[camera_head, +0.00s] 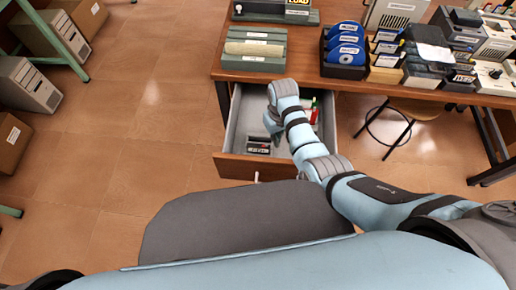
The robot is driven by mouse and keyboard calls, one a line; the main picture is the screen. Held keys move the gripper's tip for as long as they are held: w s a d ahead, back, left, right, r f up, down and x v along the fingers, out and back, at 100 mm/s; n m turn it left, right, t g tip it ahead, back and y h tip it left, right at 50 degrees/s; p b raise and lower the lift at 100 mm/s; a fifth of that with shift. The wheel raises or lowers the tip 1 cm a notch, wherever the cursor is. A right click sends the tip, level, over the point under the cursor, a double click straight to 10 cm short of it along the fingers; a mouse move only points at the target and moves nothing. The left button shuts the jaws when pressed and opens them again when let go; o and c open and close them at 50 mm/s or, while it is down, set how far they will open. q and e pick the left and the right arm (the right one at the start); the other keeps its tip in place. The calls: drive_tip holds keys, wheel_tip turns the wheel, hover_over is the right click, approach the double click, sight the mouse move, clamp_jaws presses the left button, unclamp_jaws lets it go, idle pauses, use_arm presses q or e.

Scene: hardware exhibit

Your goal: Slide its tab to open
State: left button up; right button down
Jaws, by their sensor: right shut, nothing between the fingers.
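An open wooden drawer (236,166) with a grey inside sticks out from under the wooden table. A small black device with a pale label (258,148) lies in it near the front. A small red and green thing (314,112) is in the drawer to the right of my arm. My right gripper (270,126) is over the drawer, behind the black device as I look; it is shut and holds nothing. I cannot tell if it touches anything. No tab can be made out at this size. My left gripper is not in view.
The wooden table (350,84) holds a green case (255,50), a dark rack of blue discs (344,68) and several devices at the right. A round stool (412,108) stands under the table. Beige computer cases (28,86) stand at the left; the floor between is clear.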

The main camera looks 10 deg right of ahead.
sight(269, 146)
drive_tip(key=shift+f+b, duration=0.9)
drive_tip(key=shift+f, duration=0.65)
drive_tip(key=shift+w+a+b, duration=0.25)
drive_tip(key=shift+a+b, duration=0.15)
drive_tip(key=shift+a, duration=0.65)
drive_tip(key=shift+d+r+p, duration=0.1)
drive_tip(key=shift+d+p, duration=0.15)
drive_tip(key=shift+p, duration=0.25)
wheel_tip(269, 146, up, 7)
drive_tip(key=p, duration=0.7)
drive_tip(key=shift+p, duration=0.3)
